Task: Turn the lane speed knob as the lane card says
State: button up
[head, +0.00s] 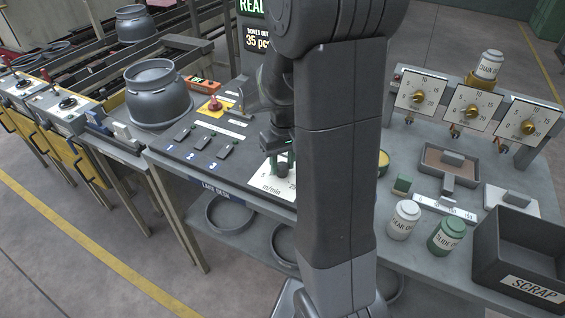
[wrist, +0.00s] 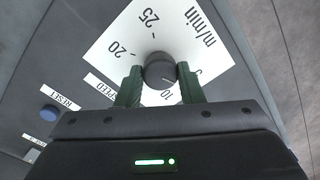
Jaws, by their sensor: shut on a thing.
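The lane speed knob (wrist: 159,68) is dark and round and sits on a white dial plate (wrist: 190,38) marked m/min, with 20, 25, 10 and 5 showing. A thin pale mark on the knob points to the lower right in the wrist view, near the 10. My gripper (wrist: 160,74) is shut on the knob, one green finger on each side. In the head view the knob (head: 283,169) and dial plate (head: 271,184) are at the lane desk's front right, partly hidden by my arm. I cannot make out a lane card.
The lane desk (head: 165,150) carries several dark switches and a red knob on a yellow plate (head: 213,104). A ringed metal cylinder (head: 155,95) stands to the left. At right are three gauges (head: 471,106), white and green jars, and a SCRAP bin (head: 525,262).

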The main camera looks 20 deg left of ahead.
aim_at(284, 164)
jog(key=shift+n, duration=0.9)
jog(key=o, duration=1)
jog(key=shift+r, duration=0.1)
notch_tip(284, 164, up, 14)
jog(key=shift+w, duration=0.25)
jog(key=shift+d+f, duration=0.1)
jog(key=shift+f, duration=0.2)
jog(key=f, duration=1.3)
jog(key=shift+s+f, duration=0.25)
jog(key=shift+f, duration=0.05)
